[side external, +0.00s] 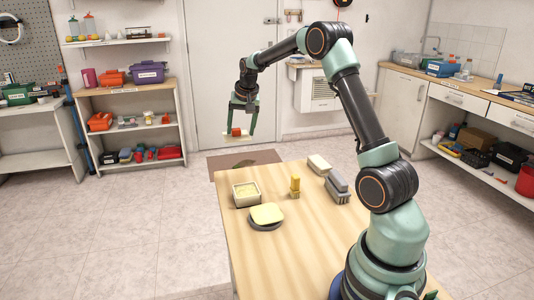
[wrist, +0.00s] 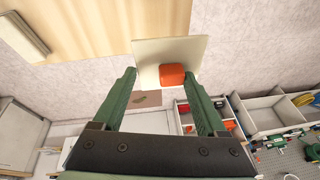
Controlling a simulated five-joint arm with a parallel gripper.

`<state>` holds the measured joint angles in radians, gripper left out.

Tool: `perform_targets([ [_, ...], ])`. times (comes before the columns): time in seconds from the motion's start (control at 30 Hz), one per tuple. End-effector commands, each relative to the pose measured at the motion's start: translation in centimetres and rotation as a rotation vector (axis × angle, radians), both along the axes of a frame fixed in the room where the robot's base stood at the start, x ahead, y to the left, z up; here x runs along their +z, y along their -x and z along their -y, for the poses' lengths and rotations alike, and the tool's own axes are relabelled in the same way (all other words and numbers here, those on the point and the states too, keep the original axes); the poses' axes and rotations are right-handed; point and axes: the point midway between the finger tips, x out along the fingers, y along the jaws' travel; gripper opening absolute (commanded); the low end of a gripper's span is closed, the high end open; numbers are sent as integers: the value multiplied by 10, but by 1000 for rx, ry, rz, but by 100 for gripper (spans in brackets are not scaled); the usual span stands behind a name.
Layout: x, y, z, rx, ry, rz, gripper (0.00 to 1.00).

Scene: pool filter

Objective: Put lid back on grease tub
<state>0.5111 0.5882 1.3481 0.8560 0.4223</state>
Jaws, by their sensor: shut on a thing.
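The lid is a thin cream square plate (wrist: 150,50) with an orange-red knob (wrist: 172,75). It also shows in the side view as a pale plate (side external: 232,141) hanging in the air beyond the table's far left end. My gripper (side external: 240,133) is shut on the lid, its green fingers on either side of the knob. I cannot tell exactly where they touch. The grease tub (side external: 247,204), a cream square box open at the top with yellow grease inside, stands on the table, below and nearer than the lid. The tub is not seen in the wrist view.
On the table are a yellow sponge-like pad (side external: 267,213) on a dark round dish, a small yellow upright item (side external: 295,186), a grey block (side external: 338,188) and a pale block (side external: 319,164). The wooden table (side external: 290,250) is bare toward the front. Shelves (side external: 130,130) stand along the wall.

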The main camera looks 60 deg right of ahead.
Motion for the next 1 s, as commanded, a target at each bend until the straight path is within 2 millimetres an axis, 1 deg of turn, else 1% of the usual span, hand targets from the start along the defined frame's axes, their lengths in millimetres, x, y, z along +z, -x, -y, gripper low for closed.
perform_targets([
  [0.03, 9, 0, 0, 0, 2, 3, 22],
  [0.13, 20, -1, 0, 0, 1, 2, 22],
  [0.2, 24, 0, -1, 0, 0, 0, 22],
  [0.3, 24, 4, -4, 3, -1, -2, 22],
  [0.37, 18, 7, -8, 6, -2, -2, 22],
  [0.47, 4, 17, -18, 12, -3, -3, 22],
  [0.73, -38, 52, -50, 29, -6, -4, 22],
  [0.9, -53, 70, -64, 36, -5, -2, 22],
  [1.0, -58, 75, -68, 38, -5, 0, 22],
])
